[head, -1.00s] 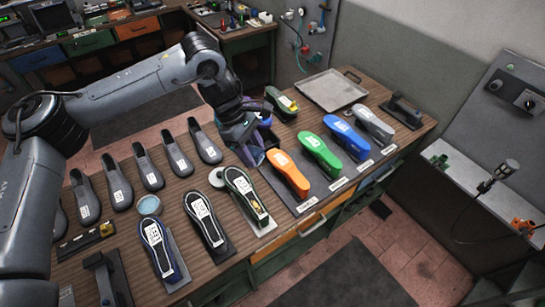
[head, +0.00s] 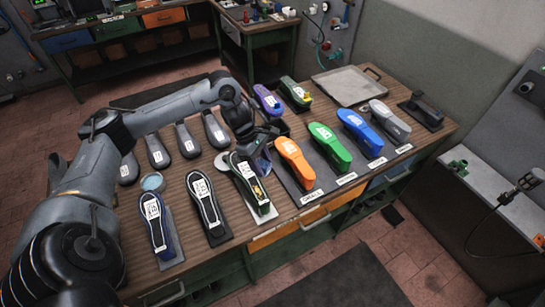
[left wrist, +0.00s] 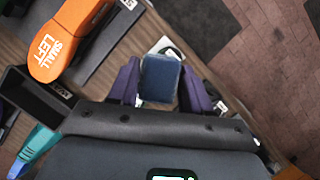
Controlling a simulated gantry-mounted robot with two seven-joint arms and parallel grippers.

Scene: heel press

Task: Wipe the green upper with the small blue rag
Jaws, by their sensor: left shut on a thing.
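My left gripper (head: 262,160) is shut on the small blue rag (left wrist: 160,78), held flat between its purple fingers in the left wrist view. In the head view the gripper hovers by the upper end of a dark upper with green edging (head: 248,183), partly over it; I cannot tell whether the rag touches it. This upper lies on a pale plate, with a white label and a yellowish patch. Another dark green upper (head: 294,92) with a yellow part lies at the back. My right gripper is out of view.
Orange (head: 295,163), bright green (head: 330,147), blue (head: 360,132) and grey (head: 390,121) shoe forms stand in a row on the right. Blue-edged (head: 156,222) and black (head: 206,205) uppers lie left. A metal tray (head: 346,86) is at the back.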

